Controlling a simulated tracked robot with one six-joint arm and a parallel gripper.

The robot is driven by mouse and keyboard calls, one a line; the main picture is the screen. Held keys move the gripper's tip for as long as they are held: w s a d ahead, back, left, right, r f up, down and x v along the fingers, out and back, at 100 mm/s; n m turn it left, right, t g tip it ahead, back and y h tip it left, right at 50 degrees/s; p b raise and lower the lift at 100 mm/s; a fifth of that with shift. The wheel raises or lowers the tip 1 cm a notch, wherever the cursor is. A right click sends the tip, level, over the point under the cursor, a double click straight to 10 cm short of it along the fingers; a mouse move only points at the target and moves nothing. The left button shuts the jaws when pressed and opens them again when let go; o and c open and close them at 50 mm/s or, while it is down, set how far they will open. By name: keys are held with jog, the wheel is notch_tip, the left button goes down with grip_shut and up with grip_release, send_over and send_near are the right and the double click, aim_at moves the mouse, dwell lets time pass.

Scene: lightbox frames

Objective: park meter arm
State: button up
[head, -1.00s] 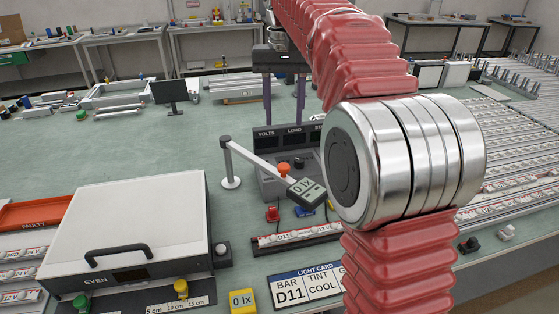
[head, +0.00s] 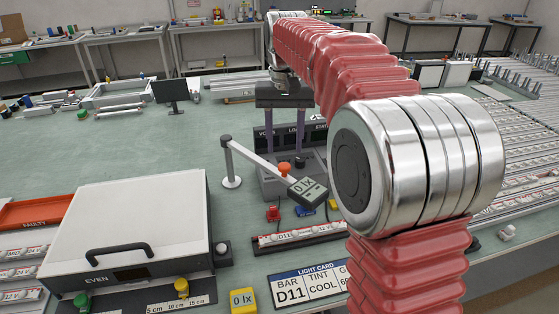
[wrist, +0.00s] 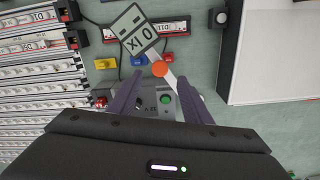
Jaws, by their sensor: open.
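The meter arm (head: 262,165) is a pale bar on an upright post (head: 231,168), slanting toward the front right. A meter head (head: 308,190) reading 0 lx is at its free end, and an orange knob (head: 284,168) stands on the bar near it. My gripper (head: 284,153) is open and empty, its purple fingers pointing down over the knob area. In the wrist view the orange knob (wrist: 160,68) shows between and just beyond the fingertips (wrist: 161,77). The meter head (wrist: 132,36) shows above it. I cannot tell whether the fingers are level with the knob.
A grey control box (head: 270,183) stands behind the knob. The bar labelled D11 (head: 297,237) lies in front, with red (head: 273,213) and blue (head: 304,211) clips between. A white lidded box (head: 130,225) is at left.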

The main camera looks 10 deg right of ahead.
aim_at(284, 165)
notch_tip(284, 165, down, 6)
jog(key=shift+r, duration=0.1)
jog(key=shift+c, duration=0.7)
grip_shut()
